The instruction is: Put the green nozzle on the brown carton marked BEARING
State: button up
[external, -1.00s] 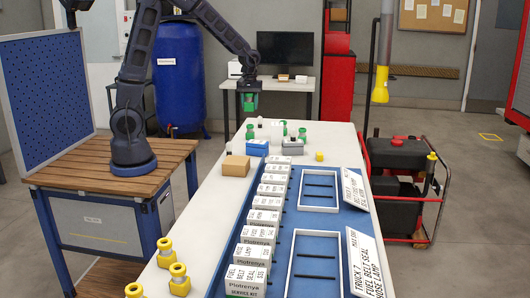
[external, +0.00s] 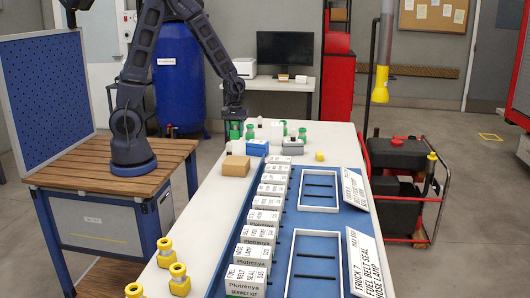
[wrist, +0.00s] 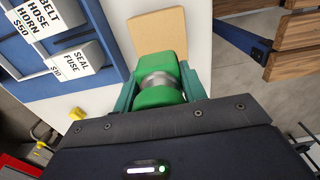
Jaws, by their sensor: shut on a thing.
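The green nozzle (wrist: 158,82) has a grey metal band and sits between the fingers of my gripper (wrist: 162,90) in the wrist view. My gripper is shut on it. In the external view my gripper (external: 234,128) is low over the far left part of the table, behind the brown carton, and the nozzle is hard to make out there. The brown carton (external: 235,166) stands near the table's left edge. In the wrist view the carton (wrist: 159,32) shows just beyond the nozzle. I cannot read any marking on it. The nozzle is not seen resting on it.
A blue rack (external: 225,262) with a row of white labelled boxes runs toward the front.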

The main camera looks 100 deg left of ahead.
aim_at(236, 160)
jog(key=shift+f, duration=5.1)
jog(key=shift+f, duration=0.15)
jog(key=o, duration=1.1)
